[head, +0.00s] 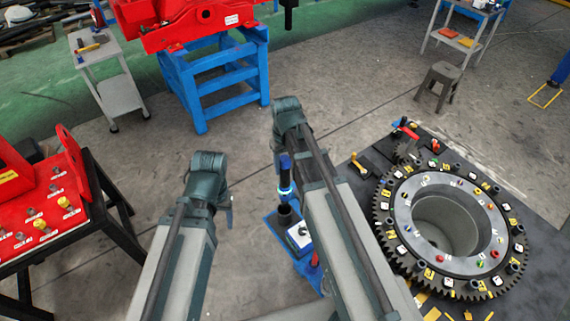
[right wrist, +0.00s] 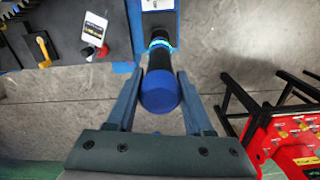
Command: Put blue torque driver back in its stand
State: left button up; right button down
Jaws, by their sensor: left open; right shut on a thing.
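The blue torque driver (head: 285,172) stands roughly upright in the head view, with a dark blue cap, black body and bright ring. It also shows in the right wrist view (right wrist: 160,92), cap towards the camera. My right gripper (right wrist: 161,76) is shut on it, with a finger on each side; in the head view my arm hides most of that grip. The blue stand (head: 276,226) is just below the driver, with a black holder (head: 284,212) in line with it. I cannot tell whether the driver's lower end is inside the holder. My left gripper (head: 229,200) is open and empty, left of the stand.
A large toothed ring gear (head: 385,235) lies on a dark table at the right. A red control panel (head: 45,215) on a black frame stands at the left. A blue frame (head: 215,85) carries red machinery behind. Clear floor lies between.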

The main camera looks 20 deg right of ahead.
aim_at(285, 178)
jog(key=shift+f+b, duration=1.1)
jog(key=shift+f, duration=0.2)
jog(key=shift+a+m, duration=0.1)
jog(key=shift+m, duration=1)
jog(key=shift+f, duration=0.2)
jog(key=shift+f+b, duration=4.45)
jog(key=shift+b, duration=0.2)
jog(key=shift+c, duration=1)
grip_release()
jog(key=shift+r, duration=0.2)
jog(key=shift+r+p, duration=2.4)
jog(key=shift+p, duration=0.15)
